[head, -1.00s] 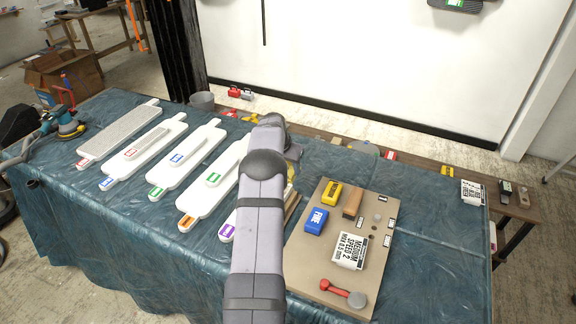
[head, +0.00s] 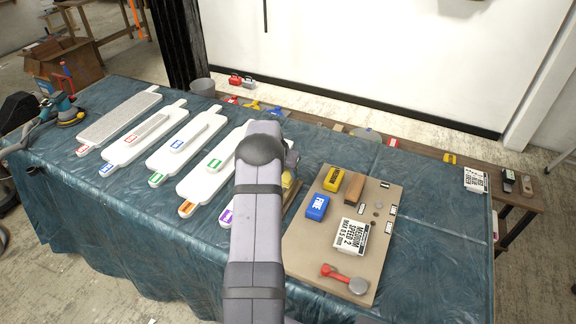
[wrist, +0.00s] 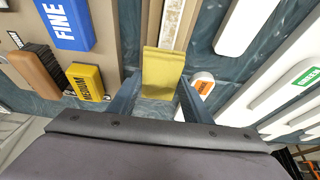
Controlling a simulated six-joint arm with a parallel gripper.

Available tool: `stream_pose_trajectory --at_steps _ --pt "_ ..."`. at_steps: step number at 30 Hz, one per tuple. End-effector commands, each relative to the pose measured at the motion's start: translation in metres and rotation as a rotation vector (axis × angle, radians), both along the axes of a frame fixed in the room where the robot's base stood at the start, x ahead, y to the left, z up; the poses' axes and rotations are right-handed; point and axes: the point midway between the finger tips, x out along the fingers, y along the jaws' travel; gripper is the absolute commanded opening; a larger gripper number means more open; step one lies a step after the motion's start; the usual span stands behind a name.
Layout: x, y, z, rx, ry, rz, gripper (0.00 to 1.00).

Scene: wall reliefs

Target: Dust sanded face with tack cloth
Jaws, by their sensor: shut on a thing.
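My gripper (wrist: 158,92) is shut on a folded yellow cloth (wrist: 163,70), seen in the wrist view between its two fingers. In the head view my arm hides most of the gripper, and a bit of the yellow cloth (head: 287,181) shows at its right side. Long white relief panels with coloured end labels lie on the table: red (head: 119,118), blue (head: 143,141), green (head: 186,147) and orange (head: 198,190). A purple-labelled panel (head: 226,215) is mostly hidden by my arm. The red-labelled panel looks grey and rough. I cannot tell which face is sanded.
A tan board (head: 315,251) right of my arm holds a blue FINE block (head: 317,207), a yellow MEDIUM block (head: 333,179), a brown block (head: 354,190) and a sign (head: 350,236). A sander (head: 67,112) sits far left. The blue-green sheet (head: 420,260) is bare at right.

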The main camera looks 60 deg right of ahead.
Motion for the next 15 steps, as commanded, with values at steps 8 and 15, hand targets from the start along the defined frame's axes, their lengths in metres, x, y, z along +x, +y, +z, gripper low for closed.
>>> stream_pose_trajectory --at_steps 8,15 --pt "0.0 0.027 -0.001 0.004 0.002 0.001 0.27" --pt "0.0 0.049 0.0 0.004 0.001 0.002 0.27"
